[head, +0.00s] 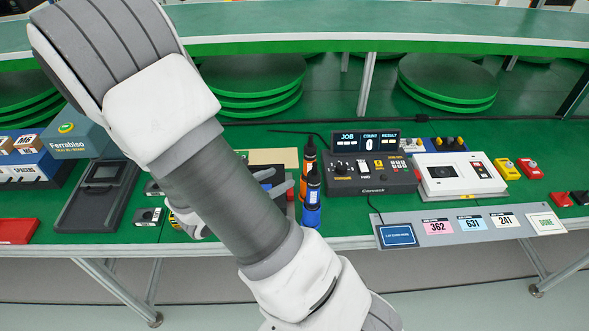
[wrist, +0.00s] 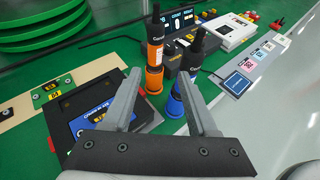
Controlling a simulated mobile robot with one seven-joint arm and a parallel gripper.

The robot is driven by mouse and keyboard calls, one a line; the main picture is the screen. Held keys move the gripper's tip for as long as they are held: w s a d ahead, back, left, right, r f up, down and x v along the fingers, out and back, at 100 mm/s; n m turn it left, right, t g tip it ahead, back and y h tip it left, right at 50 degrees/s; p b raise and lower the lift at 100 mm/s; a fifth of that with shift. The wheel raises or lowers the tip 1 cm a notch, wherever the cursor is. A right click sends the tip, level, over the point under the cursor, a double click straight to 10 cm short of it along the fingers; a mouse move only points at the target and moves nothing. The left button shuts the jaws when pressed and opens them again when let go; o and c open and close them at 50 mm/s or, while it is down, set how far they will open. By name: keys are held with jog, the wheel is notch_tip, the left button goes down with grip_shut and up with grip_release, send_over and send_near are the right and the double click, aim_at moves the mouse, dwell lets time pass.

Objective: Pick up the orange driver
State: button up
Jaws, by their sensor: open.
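The orange driver (wrist: 155,54) stands upright with a black top in an orange holder. In the wrist view it appears between my fingertips, a little beyond them. In the head view the orange driver (head: 309,158) is partly hidden behind the blue driver. The blue driver (head: 313,190) stands upright close by in a blue holder; in the wrist view the blue driver (wrist: 190,62) is just right of the orange one, partly behind my right finger. My gripper (wrist: 158,78) is open, with nothing between its fingers. In the head view my arm partly covers it.
A dark device (wrist: 100,115) lies under and left of my fingers. A black control box (head: 370,175) and a white unit (head: 447,175) stand to the right. A label strip (head: 455,228) runs along the front edge.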

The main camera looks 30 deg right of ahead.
aim_at(306, 164)
jog(key=shift+n, duration=0.3)
jog(key=x, duration=1.7)
jog(key=shift+w+a+f, duration=0.1)
jog(key=shift+w+f, duration=0.2)
jog(key=shift+w, duration=0.15)
grip_shut()
